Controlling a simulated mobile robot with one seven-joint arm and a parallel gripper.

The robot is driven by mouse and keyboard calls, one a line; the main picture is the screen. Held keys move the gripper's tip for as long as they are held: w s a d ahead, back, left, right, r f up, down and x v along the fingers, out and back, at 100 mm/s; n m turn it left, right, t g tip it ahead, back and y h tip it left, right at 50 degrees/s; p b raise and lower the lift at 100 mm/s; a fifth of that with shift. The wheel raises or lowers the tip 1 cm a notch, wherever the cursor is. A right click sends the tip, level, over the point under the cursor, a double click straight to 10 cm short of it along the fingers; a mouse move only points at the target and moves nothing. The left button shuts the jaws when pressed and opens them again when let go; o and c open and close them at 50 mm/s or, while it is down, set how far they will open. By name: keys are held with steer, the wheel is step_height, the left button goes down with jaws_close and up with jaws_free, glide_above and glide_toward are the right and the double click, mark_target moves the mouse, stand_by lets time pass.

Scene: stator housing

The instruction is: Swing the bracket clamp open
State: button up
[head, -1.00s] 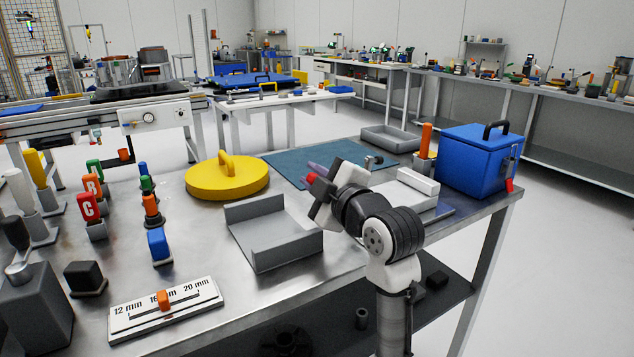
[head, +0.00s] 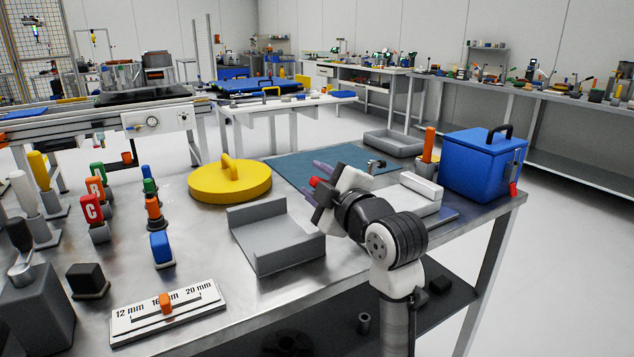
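I cannot tell for certain which part is the bracket clamp. A small metal fitting with a dark round end (head: 377,166) stands on the blue-green mat (head: 290,172), beyond my gripper. My gripper (head: 315,183) is over the table at the mat's near edge, pointing left and away. A purple elongated part and a red part show at its end; the view is too small to tell whether its fingers are apart or hold anything. It appears apart from the metal fitting and the orange handle.
A grey U-shaped tray (head: 276,240) lies just left of my arm. A yellow lidded disc (head: 230,188) is beyond it. A white block (head: 421,186) and a blue box (head: 484,165) stand to the right. An empty grey tray (head: 394,144) is at the back.

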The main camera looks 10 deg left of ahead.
steer(key=v, duration=1.3)
steer(key=shift+s+d+b, duration=0.2)
steer(key=shift+s+b, duration=0.15)
steer(key=shift+b, duration=0.1)
